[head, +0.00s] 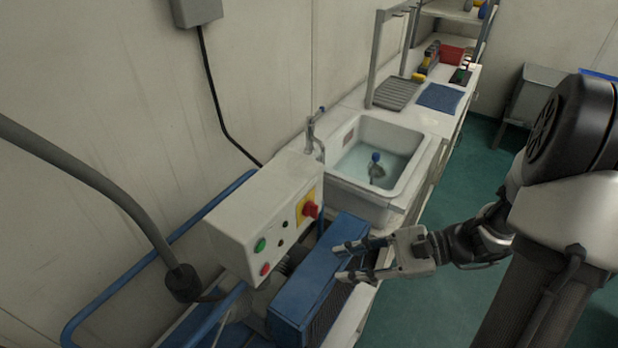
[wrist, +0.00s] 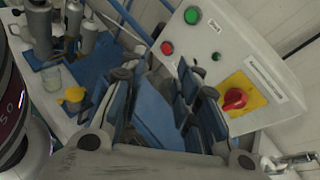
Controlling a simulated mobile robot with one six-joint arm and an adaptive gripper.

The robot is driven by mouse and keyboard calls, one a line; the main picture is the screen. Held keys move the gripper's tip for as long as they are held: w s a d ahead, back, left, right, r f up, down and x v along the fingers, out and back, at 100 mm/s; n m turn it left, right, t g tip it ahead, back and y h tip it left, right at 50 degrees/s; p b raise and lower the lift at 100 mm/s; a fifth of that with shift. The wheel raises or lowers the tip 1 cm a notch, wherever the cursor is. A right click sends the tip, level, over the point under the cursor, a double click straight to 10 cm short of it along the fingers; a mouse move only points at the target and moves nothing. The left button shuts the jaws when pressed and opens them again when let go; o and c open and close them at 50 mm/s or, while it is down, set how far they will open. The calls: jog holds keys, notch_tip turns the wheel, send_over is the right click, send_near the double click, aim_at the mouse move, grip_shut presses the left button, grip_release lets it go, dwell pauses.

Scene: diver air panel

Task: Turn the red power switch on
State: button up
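The red power switch (head: 310,209) is a rotary knob on a yellow plate (head: 301,212), at the right end of the white control box's (head: 232,237) front face. It also shows in the wrist view (wrist: 234,98), right of my fingers, on its yellow plate (wrist: 252,92). I cannot tell its on or off setting. My gripper (head: 343,262) is open and empty, right of and lower than the switch in the head view, apart from it. In the wrist view my gripper's fingers (wrist: 158,82) are spread over the blue casing.
A green button (head: 260,245) and a red button (head: 265,269) sit on the same panel. A blue machine casing (head: 306,278) lies below the box. A sink (head: 378,160) stands behind. In the wrist view, bottles (wrist: 60,30) and a yellow item (wrist: 73,99) stand at left.

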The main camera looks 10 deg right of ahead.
jog(key=w+d+f+m+t+p, duration=0.3)
jog(key=w+d+m+t, duration=0.1)
jog(key=d+m+t, duration=0.6)
jog(key=b, duration=0.2)
send_near(318, 212)
jog(key=shift+g+h, duration=0.4)
jog(key=x, duration=0.5)
jog(key=r+x, duration=0.1)
jog(key=x, duration=0.2)
jog(key=shift+w+a+r, duration=0.1)
jog(key=shift+w+a, duration=0.05)
jog(key=shift+a, duration=0.05)
grip_shut()
